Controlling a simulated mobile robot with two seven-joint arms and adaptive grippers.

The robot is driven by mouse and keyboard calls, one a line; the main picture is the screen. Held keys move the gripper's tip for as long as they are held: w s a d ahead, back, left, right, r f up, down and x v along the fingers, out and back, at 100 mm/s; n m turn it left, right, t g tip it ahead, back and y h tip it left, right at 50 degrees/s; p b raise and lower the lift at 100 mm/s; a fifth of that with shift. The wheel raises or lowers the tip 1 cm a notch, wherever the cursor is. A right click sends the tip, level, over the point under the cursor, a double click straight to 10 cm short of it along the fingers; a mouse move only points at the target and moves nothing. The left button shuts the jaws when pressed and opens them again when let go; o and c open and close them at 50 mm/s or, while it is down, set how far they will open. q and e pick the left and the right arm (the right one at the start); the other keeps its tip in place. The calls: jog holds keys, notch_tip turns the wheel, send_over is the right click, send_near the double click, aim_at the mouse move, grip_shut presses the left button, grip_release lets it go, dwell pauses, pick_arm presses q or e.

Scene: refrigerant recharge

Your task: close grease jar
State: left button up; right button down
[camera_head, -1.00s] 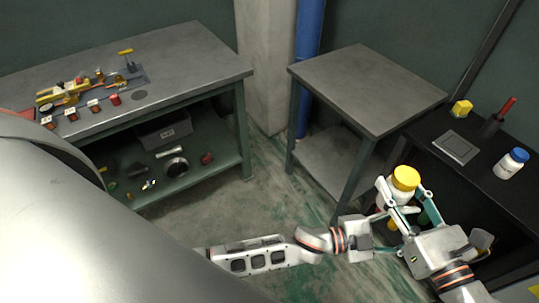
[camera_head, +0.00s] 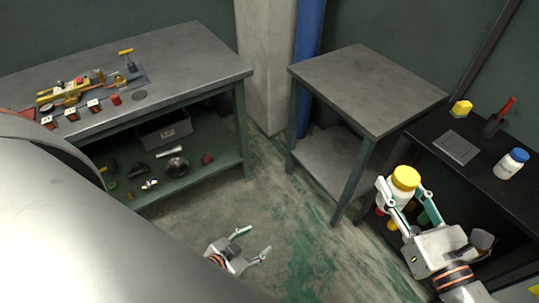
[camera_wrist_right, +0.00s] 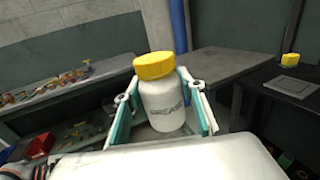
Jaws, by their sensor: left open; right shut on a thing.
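The grease jar (camera_head: 393,191) is white with a yellow lid (camera_head: 405,178), which sits on its mouth. My right gripper (camera_head: 404,198) is shut on the jar and holds it upright in the air in front of the black bench. The right wrist view also shows the jar (camera_wrist_right: 162,103) between the fingers, with the lid (camera_wrist_right: 154,65) on top and printing on its side. I cannot tell how tight the lid is. My left gripper (camera_head: 253,245) is open and empty, low over the floor at the bottom centre, well apart from the jar.
The black bench (camera_head: 470,185) at right bears a white bottle with a blue cap (camera_head: 511,163), a grey plate (camera_head: 456,147), a yellow block (camera_head: 461,108) and a red-handled tool (camera_head: 501,118). The grey table (camera_head: 365,85) is bare. The left workbench (camera_head: 200,60) holds several small parts.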

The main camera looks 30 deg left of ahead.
jog(key=shift+r, duration=0.15)
jog(key=shift+d, duration=0.15)
jog(key=d+f+m+t+h, duration=0.1)
jog(key=d+m+t+h, duration=0.3)
jog(key=d, duration=1.4)
jog(key=m+h, duration=0.4)
jog(key=h, duration=0.3)
jog(key=shift+s+f+h, duration=0.15)
jog(key=shift+s+h, duration=0.1)
jog(key=shift+h, duration=0.05)
